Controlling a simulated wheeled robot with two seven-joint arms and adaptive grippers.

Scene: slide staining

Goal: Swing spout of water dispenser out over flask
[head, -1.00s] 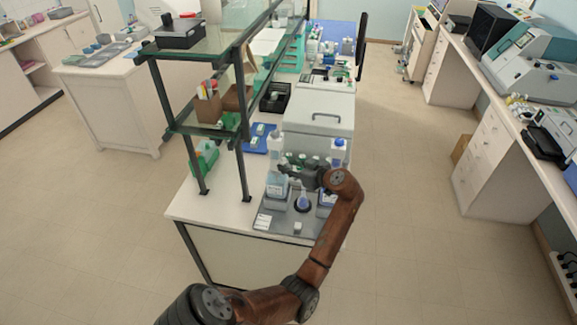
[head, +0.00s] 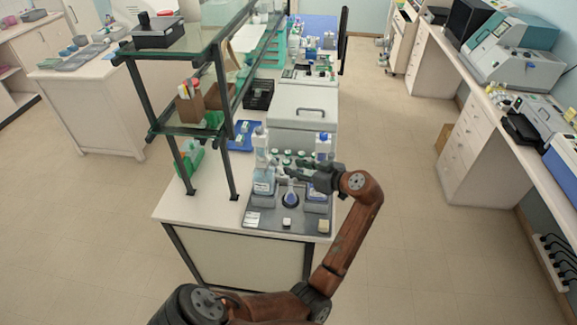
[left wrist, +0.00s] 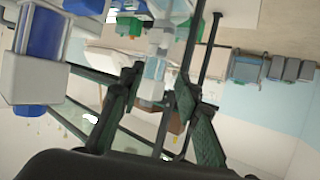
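A flask (head: 291,197) with blue liquid stands on a dark tray (head: 262,228) at the bench's near end. A dispenser bottle (head: 263,183) with pale blue contents stands left of it. I cannot tell the water dispenser's spout apart in the head view. My left gripper (head: 291,172) is above the flask, between the bottles, fingers pointing left. In the left wrist view its fingers (left wrist: 158,100) are apart, with a clear bottle (left wrist: 153,75) beyond them. My right gripper is not in view.
Several green-capped bottles (head: 287,154) stand behind the flask. A white lidded box (head: 302,105) is behind them. A glass shelf frame (head: 227,140) rises along the bench's left side. A blue-filled bottle (left wrist: 42,35) is close in the left wrist view.

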